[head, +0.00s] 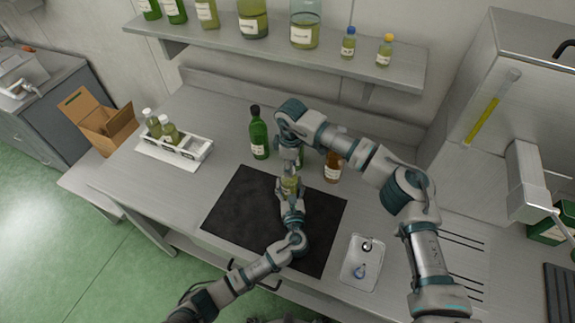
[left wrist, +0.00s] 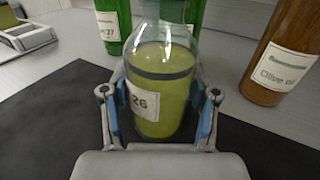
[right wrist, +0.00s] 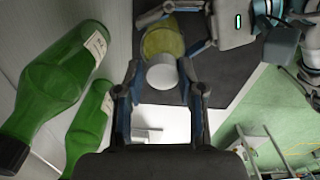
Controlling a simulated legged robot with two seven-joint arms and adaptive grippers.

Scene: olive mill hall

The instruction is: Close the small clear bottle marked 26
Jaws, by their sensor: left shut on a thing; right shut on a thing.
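The small clear bottle marked 26 (left wrist: 160,90) holds yellow-green liquid and stands upright over the dark mat (head: 235,215). It also shows in the head view (head: 289,186). My left gripper (left wrist: 160,112) is shut around its body, one finger on each side, below the shoulder. My right gripper (right wrist: 161,75) is shut on a white cap (right wrist: 162,73), with the bottle (right wrist: 160,42) just beyond it in the right wrist view. Whether the cap touches the bottle's mouth cannot be told. In the head view the right gripper is mostly hidden by its own arm.
Green bottles (head: 259,135) and a brown bottle (head: 333,168) stand behind the mat, close to my right gripper. A white rack (head: 150,150) with small bottles is at left. A white tray (head: 352,275) with small items lies at right. A shelf (head: 330,62) of bottles hangs above.

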